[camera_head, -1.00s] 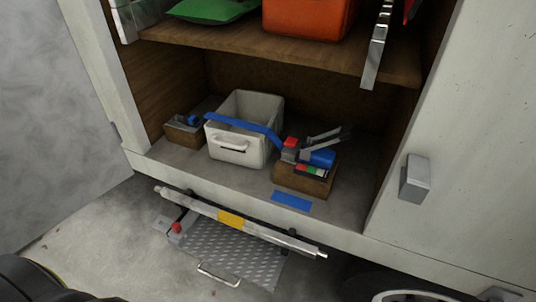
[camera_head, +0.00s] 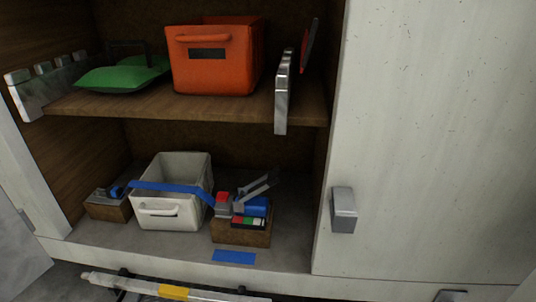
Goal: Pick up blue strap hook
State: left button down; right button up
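A blue strap (camera_head: 165,187) lies across the top of the white bin (camera_head: 171,221) on the lower shelf. It runs from the small left wooden box (camera_head: 108,210) toward the right wooden box (camera_head: 240,233). A small blue piece (camera_head: 116,191) sits in the left box, and a larger blue piece (camera_head: 256,206) sits in the right box among red and grey items. I cannot tell which blue part is the strap hook. Neither of my grippers is in view.
The upper shelf (camera_head: 190,108) holds an orange bin (camera_head: 212,62) and a green bag (camera_head: 118,77). A metal bracket (camera_head: 282,95) hangs at its right edge. A white door panel with a grey latch (camera_head: 343,210) is on the right. A rail with yellow tape (camera_head: 173,293) runs below the shelf.

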aim_at(112, 192)
jog(key=u, duration=1.3)
